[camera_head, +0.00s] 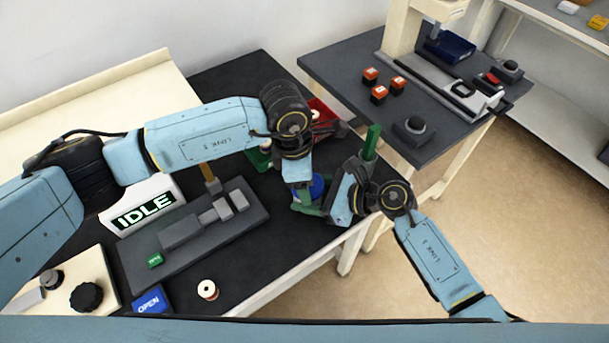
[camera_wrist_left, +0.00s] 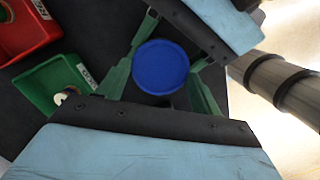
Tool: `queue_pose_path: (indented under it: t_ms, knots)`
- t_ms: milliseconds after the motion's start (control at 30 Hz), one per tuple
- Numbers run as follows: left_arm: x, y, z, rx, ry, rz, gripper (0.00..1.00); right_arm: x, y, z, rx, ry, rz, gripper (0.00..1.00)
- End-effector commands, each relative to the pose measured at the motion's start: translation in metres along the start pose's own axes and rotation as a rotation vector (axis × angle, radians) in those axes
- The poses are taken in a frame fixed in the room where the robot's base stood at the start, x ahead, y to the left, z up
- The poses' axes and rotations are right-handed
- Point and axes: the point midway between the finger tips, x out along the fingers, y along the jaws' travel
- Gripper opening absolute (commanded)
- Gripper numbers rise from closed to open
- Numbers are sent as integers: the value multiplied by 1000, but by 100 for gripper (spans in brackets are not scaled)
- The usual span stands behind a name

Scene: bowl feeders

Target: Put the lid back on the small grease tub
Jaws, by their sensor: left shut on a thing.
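A blue round lid (camera_wrist_left: 160,66) lies between green fingers in the left wrist view. It also shows in the head view (camera_head: 318,186), near the front right edge of the black table. My left gripper (camera_head: 305,199) reaches down from above and is shut on it. Whether the tub is under the lid is hidden. My right gripper (camera_head: 345,200) is close on the right side of the lid. One green finger (camera_head: 370,142) points up; whether its jaws are open or shut is unclear.
A red bin (camera_wrist_left: 25,30) and a green bin (camera_wrist_left: 55,85) lie left of the lid in the wrist view. A grey fixture (camera_head: 190,235), an IDLE sign (camera_head: 145,208) and a spool (camera_head: 207,290) are on the table. A side table (camera_head: 330,65) with small orange-topped blocks (camera_head: 378,93) stands behind right.

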Motion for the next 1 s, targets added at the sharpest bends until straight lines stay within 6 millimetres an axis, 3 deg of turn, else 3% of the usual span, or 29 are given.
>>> queue_pose_path:
  t_ms: [1000]
  knots:
    - [19,-1,-4,-1,5,-2,41,0,1,1,-3,-1,3,17]
